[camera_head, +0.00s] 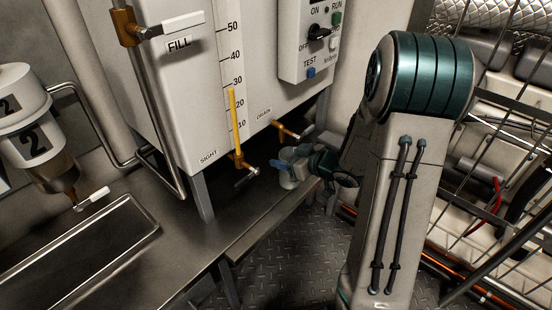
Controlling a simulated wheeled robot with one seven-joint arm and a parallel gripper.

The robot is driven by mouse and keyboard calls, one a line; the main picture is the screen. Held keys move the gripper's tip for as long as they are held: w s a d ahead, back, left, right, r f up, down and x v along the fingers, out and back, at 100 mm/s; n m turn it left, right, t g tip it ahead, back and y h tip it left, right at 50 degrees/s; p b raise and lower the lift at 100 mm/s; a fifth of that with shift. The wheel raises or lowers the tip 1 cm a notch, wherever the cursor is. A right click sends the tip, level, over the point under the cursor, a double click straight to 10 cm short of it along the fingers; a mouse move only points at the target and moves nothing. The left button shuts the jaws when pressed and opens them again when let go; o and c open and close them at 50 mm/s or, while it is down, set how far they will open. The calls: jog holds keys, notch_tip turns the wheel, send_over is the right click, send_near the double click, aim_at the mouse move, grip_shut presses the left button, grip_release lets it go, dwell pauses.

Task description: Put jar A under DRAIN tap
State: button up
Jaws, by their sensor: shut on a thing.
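A small clear jar (289,182) is at the front edge of the metal shelf, below the DRAIN tap (287,130) in the picture. No letter on it can be read. The brass tap with a pale handle sticks out from the white tank beside the DRAIN label. My gripper (290,164) is shut on the jar, with a blue finger on its left side. The gripper partly hides the jar. I cannot tell whether the jar rests on the shelf or is exactly under the spout.
The white tank (190,85) carries a level scale with a yellow column and a SIGHT tap (240,165) left of the jar. A control box (312,45) hangs above. A filter canister (30,125) and sunken tray (75,250) are left. A wire fence (500,140) stands right.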

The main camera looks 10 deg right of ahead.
aim_at(283, 157)
jog(key=w+a+b, duration=0.1)
jog(key=w+a, duration=0.1)
jog(key=w, duration=0.1)
jog(key=shift+a+f+b, duration=0.2)
jog(key=shift+f+b, duration=0.1)
jog(key=shift+b, duration=0.1)
jog(key=shift+d+f+b, duration=0.15)
jog(key=shift+f+b, duration=0.2)
jog(key=shift+f, duration=0.15)
jog(key=shift+r, duration=0.1)
jog(key=shift+f, duration=0.2)
jog(key=o, duration=1.1)
jog(key=shift+s, duration=0.1)
jog(key=shift+c, duration=0.2)
